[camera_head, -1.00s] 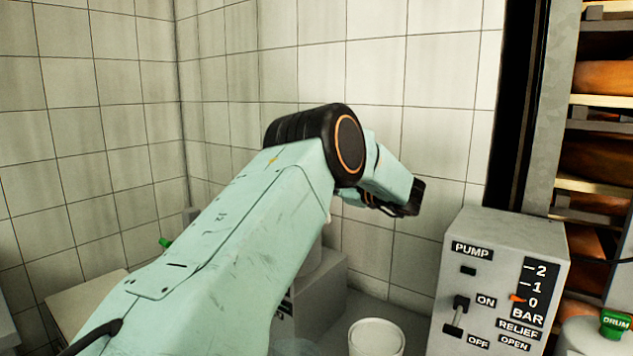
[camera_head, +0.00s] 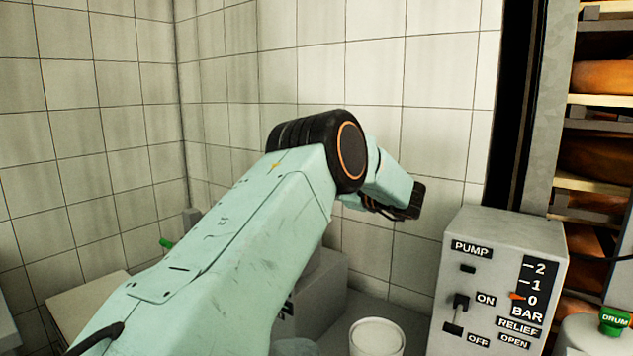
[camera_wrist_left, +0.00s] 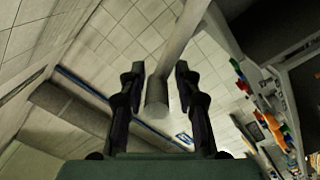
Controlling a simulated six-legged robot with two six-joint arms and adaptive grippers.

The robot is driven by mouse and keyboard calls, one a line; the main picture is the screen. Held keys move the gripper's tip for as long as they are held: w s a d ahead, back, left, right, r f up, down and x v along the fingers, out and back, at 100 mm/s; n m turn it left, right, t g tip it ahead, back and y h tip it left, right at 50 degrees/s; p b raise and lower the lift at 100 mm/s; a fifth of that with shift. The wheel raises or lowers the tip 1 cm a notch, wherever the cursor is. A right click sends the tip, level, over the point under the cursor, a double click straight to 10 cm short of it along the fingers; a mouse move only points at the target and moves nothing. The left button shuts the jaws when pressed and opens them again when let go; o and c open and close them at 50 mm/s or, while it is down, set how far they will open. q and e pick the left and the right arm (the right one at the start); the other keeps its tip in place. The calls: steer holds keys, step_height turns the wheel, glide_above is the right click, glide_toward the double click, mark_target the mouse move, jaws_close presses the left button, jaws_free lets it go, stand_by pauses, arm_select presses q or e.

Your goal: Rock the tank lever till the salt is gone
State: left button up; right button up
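My left arm crosses the head view from the lower left and hides much of the bench behind it; its fingers cannot be made out there. In the left wrist view my left gripper (camera_wrist_left: 156,76) is open. A thick grey bar (camera_wrist_left: 178,42) ends between its two black fingers, with a gap visible on each side. I cannot tell whether this bar is the tank lever. No salt can be made out. My right gripper is not in view.
A grey pump box (camera_head: 495,245) stands at right, its switch knob (camera_head: 461,301) by ON and its orange pointer (camera_head: 517,296) near 0. A white tub (camera_head: 376,338) stands left of it. Shelves of cheese wheels (camera_head: 603,77) and a green DRUM tag (camera_head: 614,321) are farther right.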

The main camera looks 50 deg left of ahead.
arm_select(q)
steer(key=shift+o, duration=0.7)
steer(key=shift+w, duration=0.1)
steer(key=shift+s+r, duration=0.15)
steer(key=shift+s, duration=0.15)
steer(key=shift+d, duration=0.1)
steer(key=v, duration=1.1)
steer(key=shift+w+d, duration=0.2)
steer(key=shift+d, duration=0.15)
